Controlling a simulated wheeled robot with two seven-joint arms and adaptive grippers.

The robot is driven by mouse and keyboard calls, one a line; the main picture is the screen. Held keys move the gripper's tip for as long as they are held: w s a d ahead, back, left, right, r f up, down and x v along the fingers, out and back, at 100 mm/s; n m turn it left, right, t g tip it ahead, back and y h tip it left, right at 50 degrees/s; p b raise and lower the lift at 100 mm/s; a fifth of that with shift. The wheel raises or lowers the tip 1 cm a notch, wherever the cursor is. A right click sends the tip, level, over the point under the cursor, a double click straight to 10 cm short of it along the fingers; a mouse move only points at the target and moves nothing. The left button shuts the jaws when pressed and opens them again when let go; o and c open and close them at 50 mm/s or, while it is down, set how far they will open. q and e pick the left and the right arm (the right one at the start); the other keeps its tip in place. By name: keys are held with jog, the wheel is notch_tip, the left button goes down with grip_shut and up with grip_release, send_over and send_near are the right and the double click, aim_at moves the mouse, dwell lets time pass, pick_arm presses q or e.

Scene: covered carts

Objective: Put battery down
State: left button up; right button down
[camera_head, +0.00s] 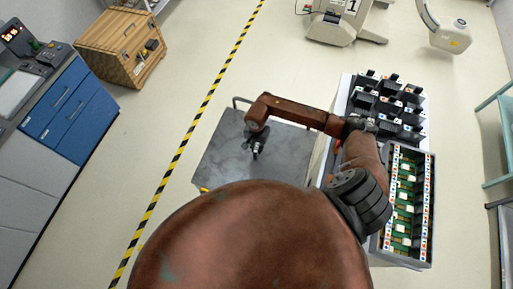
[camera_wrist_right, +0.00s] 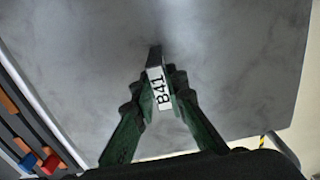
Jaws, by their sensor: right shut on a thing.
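My right gripper (camera_head: 256,149) is over the grey cart top (camera_head: 221,160) in the head view, pointing down. In the right wrist view its green fingers (camera_wrist_right: 160,92) are shut on a battery (camera_wrist_right: 159,89), a narrow dark block with a white label reading B41. The grey top (camera_wrist_right: 230,60) fills most of the wrist view behind the battery. I cannot tell whether the battery touches the top. In the head view the battery is too small to make out clearly. My left gripper is not in view.
The grey top looks bare around the gripper. To its right stands a cart with several black batteries (camera_head: 388,100) and a slotted rack (camera_head: 428,205). A wooden crate (camera_head: 122,45) and blue drawers (camera_head: 70,110) stand left, beyond a yellow-black floor stripe (camera_head: 190,135).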

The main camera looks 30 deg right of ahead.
jog(key=shift+f, duration=0.15)
jog(key=c, duration=1.9)
grip_release()
jog(key=shift+c, duration=0.2)
